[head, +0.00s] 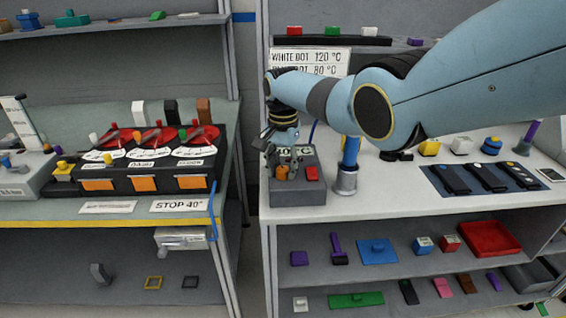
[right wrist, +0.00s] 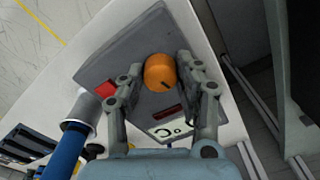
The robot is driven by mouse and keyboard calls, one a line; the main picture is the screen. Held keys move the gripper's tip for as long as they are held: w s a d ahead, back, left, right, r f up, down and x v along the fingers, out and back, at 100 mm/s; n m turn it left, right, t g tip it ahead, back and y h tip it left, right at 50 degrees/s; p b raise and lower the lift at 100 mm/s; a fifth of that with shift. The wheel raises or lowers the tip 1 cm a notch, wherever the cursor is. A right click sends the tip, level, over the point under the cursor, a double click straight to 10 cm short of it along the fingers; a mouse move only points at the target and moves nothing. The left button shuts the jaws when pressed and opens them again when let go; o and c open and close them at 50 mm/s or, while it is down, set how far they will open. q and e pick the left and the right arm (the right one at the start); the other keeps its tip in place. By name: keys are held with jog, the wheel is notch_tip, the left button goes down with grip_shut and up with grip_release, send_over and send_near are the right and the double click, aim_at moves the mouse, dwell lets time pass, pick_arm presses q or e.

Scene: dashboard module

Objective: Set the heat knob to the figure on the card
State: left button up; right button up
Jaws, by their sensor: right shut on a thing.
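The orange heat knob (head: 281,173) sits on the sloped grey module (head: 311,191) at the front left of the right bench. My right gripper (head: 281,166) reaches down and is shut on the knob. In the right wrist view the orange knob (right wrist: 158,68) is between the two fingers, with a dark mark on its top. A small display (head: 303,151) at the module's back is partly hidden by the gripper. A white card (head: 312,56) behind reads "WHITE DOT 120 °C", with an 80 °C line partly covered by my arm. My left gripper is not in view.
A red button (head: 312,172) lies right of the knob. A blue post in a grey cup (head: 345,182) stands close to the module's right. Dark devices on a mat (head: 485,178) lie further right. The left bench holds a "STOP 40°" card (head: 179,205).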

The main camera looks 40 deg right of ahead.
aim_at(283, 169)
jog(key=m+p, duration=0.1)
jog(key=m, duration=0.2)
jog(key=shift+m, duration=2)
jog(key=o, duration=1.2)
jog(key=shift+c, duration=0.2)
notch_tip(283, 169, up, 12)
jog(key=shift+f, duration=0.1)
